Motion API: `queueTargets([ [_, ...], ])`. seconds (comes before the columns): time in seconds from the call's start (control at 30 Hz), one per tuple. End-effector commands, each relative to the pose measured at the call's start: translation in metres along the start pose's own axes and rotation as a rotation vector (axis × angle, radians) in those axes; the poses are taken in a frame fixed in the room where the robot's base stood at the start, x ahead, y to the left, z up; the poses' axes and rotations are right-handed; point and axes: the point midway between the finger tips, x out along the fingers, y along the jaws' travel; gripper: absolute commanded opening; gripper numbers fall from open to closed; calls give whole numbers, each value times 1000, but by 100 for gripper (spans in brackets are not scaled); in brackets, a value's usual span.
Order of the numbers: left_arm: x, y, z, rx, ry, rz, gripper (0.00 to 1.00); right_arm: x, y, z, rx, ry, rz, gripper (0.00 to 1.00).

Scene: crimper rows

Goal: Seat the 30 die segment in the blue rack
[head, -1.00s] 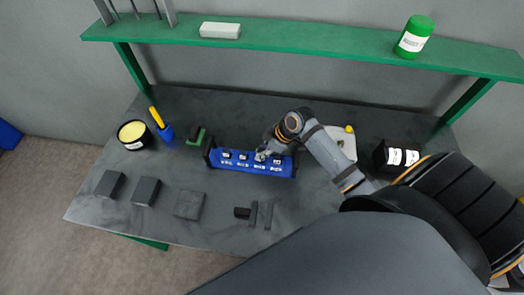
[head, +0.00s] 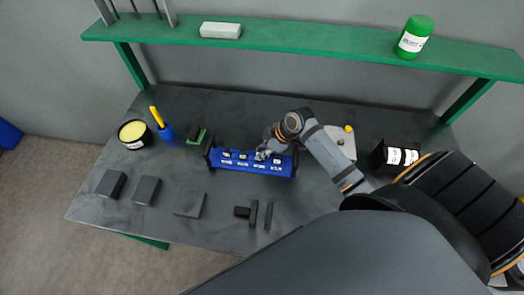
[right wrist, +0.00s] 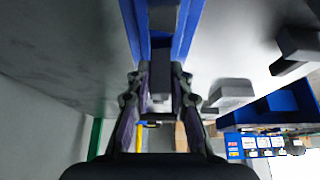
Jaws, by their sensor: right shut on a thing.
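The blue rack (head: 248,168) lies across the middle of the bench, with a row of white labels along its front. My right gripper (head: 264,152) is at the rack's right half, low over its top. In the right wrist view my right gripper (right wrist: 158,85) is shut on a dark grey block (right wrist: 161,72), which I take to be the die segment; its number is not readable. The blue rack (right wrist: 134,22) shows directly beyond the block. I cannot tell whether the block touches the rack or sits in a slot. My left gripper is not in view.
Dark blocks (head: 145,190) and small dark pieces (head: 254,213) lie along the bench front. A black tub (head: 133,135), a blue holder (head: 166,133) and a green-and-black item (head: 197,136) stand left. A black box (head: 396,156) is right. A green shelf (head: 300,46) spans the back.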

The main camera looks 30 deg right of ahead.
Motion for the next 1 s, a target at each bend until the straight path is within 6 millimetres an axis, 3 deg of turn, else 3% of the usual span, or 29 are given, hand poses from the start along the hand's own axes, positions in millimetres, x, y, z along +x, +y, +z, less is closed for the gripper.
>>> queueTargets([
  [0.93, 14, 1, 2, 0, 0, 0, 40, 21, 0, 11, -1, 1, 0, 0],
  [0.97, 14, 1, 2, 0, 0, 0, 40, 21, 0, 11, -1, 1, 0, 21],
  [1.0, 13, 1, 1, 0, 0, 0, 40, 20, 0, 11, -1, 1, 0, 27],
])
